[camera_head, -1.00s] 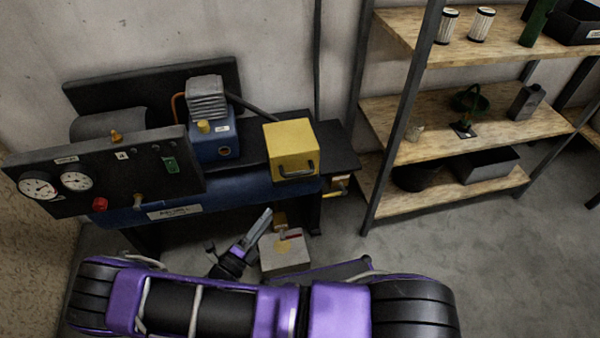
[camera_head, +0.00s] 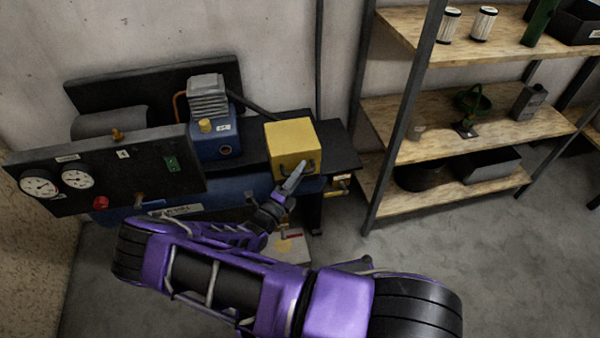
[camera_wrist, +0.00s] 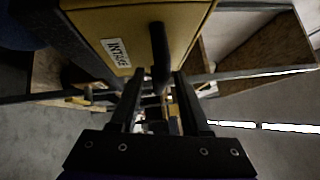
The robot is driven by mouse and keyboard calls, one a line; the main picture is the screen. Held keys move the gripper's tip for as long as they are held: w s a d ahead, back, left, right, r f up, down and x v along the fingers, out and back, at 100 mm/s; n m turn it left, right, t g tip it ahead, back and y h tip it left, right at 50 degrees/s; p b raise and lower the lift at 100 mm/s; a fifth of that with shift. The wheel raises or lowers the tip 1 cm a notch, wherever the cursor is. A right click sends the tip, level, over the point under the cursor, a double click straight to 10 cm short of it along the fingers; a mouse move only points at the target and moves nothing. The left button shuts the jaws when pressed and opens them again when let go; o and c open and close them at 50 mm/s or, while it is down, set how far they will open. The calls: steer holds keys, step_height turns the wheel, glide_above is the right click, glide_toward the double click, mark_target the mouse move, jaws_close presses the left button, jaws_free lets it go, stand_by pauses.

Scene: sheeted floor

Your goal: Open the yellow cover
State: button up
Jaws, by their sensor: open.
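The yellow cover (camera_head: 291,138) is a box-shaped housing at the right end of the compressor bench, with a dark handle on its front face. It looks closed. In the wrist view the yellow cover (camera_wrist: 176,22) fills the top, with a label reading "INTAKE" and the dark handle (camera_wrist: 159,55) hanging close ahead of the fingers. My gripper (camera_head: 292,178) is raised in front of the cover's front face, near the handle, and partly hides it. In the wrist view my gripper (camera_wrist: 157,82) is open, its fingers apart. I cannot tell whether a finger touches the handle.
The blue compressor (camera_head: 213,140) stands left of the cover, behind a black gauge panel (camera_head: 110,175). Wooden shelves (camera_head: 475,120) stand to the right. The grey floor in front of the shelves is clear.

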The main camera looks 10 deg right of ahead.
steer(key=shift+w+d, duration=0.1)
steer(key=shift+d, duration=0.05)
jaws_close()
stand_by(1.4)
